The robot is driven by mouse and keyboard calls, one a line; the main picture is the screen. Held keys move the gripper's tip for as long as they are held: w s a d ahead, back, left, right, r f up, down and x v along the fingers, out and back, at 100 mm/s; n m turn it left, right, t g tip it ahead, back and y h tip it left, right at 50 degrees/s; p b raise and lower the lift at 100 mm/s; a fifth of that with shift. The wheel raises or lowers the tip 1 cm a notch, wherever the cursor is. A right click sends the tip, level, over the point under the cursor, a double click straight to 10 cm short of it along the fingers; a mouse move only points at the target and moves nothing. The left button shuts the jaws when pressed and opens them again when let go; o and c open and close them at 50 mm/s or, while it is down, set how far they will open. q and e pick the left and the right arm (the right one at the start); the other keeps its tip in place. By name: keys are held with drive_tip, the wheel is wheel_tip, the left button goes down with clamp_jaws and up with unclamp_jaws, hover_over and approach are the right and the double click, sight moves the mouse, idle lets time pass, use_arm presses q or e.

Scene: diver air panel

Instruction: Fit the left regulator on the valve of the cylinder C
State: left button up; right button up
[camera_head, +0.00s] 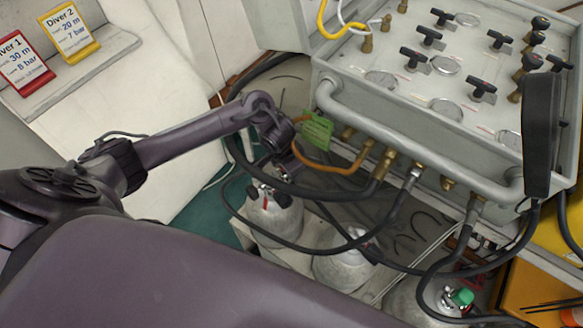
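My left gripper (284,152) is at the end of the purple arm from the left, in front of the panel's lower left corner and above the left grey cylinder (275,222). Its fingers are small, dark and partly hidden. An orange hose (335,168) from the panel ends at it, and black hoses pass close by. I cannot tell whether it grips a regulator. Dark fittings (262,188) sit at the top of the left cylinder. No cylinder letter is readable. My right gripper is not in view.
The grey air panel (395,100) with valves and gauges fills the upper right; a tubular rail (420,143) runs along its front. Black hoses (300,247) loop over the cylinders. A green tag (318,128) hangs beside my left gripper. A green cap (462,297) is at lower right.

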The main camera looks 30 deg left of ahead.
use_arm(q)
clamp_jaws()
drive_tip(key=shift+r+p, duration=0.1)
drive_tip(key=shift+p, duration=0.8)
idle(0.8)
drive_tip(key=shift+r, duration=0.1)
drive_tip(key=shift+w+d+p+v, duration=0.1)
drive_tip(key=shift+w+p+v, duration=0.1)
drive_tip(key=shift+p+v, duration=1)
drive_tip(key=shift+w+d+p+v, duration=0.1)
drive_tip(key=shift+w+p+v, duration=0.1)
drive_tip(key=shift+p+v, duration=0.95)
drive_tip(key=shift+d+f+p, duration=0.1)
drive_tip(key=shift+f+p, duration=0.2)
